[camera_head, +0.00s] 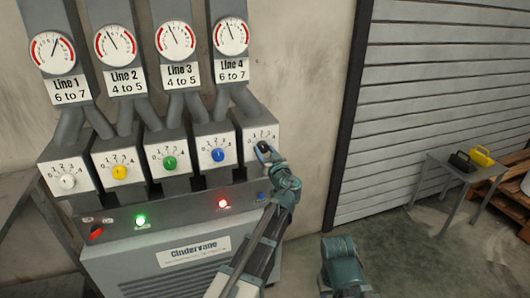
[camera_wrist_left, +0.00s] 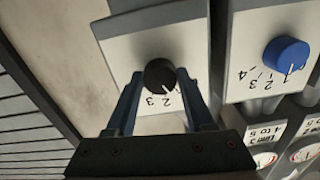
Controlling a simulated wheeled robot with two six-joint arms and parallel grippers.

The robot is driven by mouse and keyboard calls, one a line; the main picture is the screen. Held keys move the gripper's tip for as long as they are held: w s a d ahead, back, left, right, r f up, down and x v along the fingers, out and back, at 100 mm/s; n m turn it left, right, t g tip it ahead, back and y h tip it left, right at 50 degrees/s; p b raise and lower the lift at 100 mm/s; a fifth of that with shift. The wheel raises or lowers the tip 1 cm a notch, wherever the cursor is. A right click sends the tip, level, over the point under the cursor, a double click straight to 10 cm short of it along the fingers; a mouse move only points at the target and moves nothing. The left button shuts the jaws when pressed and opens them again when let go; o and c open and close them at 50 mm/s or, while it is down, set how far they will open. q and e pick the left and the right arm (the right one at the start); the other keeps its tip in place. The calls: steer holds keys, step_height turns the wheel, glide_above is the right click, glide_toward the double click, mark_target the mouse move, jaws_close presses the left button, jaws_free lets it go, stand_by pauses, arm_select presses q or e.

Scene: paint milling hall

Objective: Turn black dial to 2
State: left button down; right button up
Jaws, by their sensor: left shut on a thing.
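The black dial (camera_head: 263,146) is on the white-faced box at the right end of the dial row, under the Line 4 gauge. In the left wrist view the black dial (camera_wrist_left: 159,73) sits between the two fingers of my left gripper (camera_wrist_left: 163,88), which is shut on it. A small pale mark on the dial points to the lower right in that view; the figures 2 and 3 show just below, but its exact setting is hard to read. In the head view my left gripper (camera_head: 267,153) partly hides the dial. My right gripper is not in view.
White (camera_head: 67,182), yellow (camera_head: 120,172), green (camera_head: 169,163) and blue (camera_head: 218,155) dials stand to the left. Below is a panel with a green lamp (camera_head: 140,221) and a red lamp (camera_head: 223,203). A small table (camera_head: 450,168) stands at the right by the shutter.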

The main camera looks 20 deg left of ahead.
arm_select(q)
steer(key=shift+m, duration=2.2)
steer(key=shift+c, duration=1.4)
jaws_free()
steer(key=v, duration=1.3)
steer(key=shift+s+d, duration=0.25)
steer(key=shift+s, duration=0.1)
